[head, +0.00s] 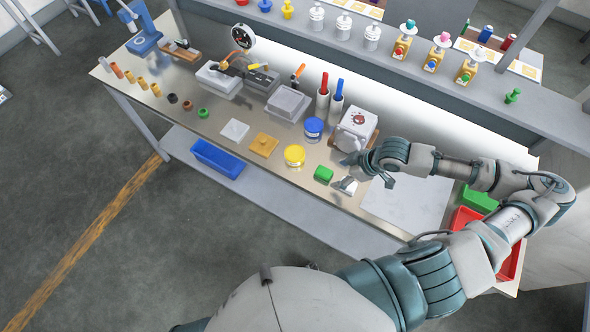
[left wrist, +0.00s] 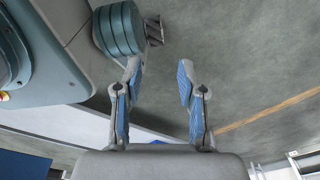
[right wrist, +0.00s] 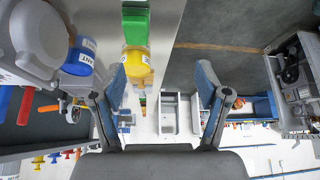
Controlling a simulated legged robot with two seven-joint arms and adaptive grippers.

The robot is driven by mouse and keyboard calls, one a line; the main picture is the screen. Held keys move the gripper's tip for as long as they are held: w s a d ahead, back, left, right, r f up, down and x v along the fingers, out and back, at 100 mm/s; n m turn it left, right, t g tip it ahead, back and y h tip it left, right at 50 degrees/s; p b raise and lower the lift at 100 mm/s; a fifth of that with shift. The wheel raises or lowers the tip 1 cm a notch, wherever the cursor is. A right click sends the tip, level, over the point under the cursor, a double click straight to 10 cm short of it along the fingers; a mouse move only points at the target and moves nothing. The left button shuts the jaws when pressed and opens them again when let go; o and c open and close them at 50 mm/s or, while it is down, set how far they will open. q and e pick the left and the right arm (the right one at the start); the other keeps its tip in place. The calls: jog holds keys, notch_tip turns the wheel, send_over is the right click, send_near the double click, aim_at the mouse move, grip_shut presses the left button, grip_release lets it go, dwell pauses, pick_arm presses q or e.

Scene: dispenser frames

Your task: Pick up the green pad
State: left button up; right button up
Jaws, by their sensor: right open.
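The green pad (head: 323,174) is a small bright green block on the workbench, near its front edge. In the right wrist view the green pad (right wrist: 135,28) is at the top, left of centre. My right gripper (head: 350,173) is just right of the pad in the head view, with a gap between them. In the right wrist view my right gripper (right wrist: 163,82) has its fingers spread and nothing between the tips. My left gripper (left wrist: 159,78) is open and empty over the grey floor, outside the head view.
A yellow tin (head: 294,155) and a blue tin (head: 313,129) stand close to the pad. A white box-shaped device (head: 356,126) is behind my right gripper. An orange pad (head: 263,145) and a white pad (head: 235,130) lie further left. A blue bin (head: 217,158) sits below the bench edge.

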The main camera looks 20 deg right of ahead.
jog(key=d+r+m, duration=0.1)
jog(key=d+r, duration=0.3)
jog(key=b, duration=0.1)
send_near(325, 171)
jog(key=shift+m+t, duration=0.3)
jog(key=x, duration=0.5)
jog(key=shift+s+d+f, duration=0.1)
jog(key=shift+s+d, duration=0.05)
jog(key=shift+s, duration=0.2)
jog(key=shift+b+x, duration=0.3)
jog(key=shift+x, duration=2.5)
pick_arm(q)
jog(key=s+a+f, duration=0.1)
jog(key=s+f, duration=0.3)
jog(key=s, duration=0.2)
pick_arm(e)
jog(key=c, duration=1.2)
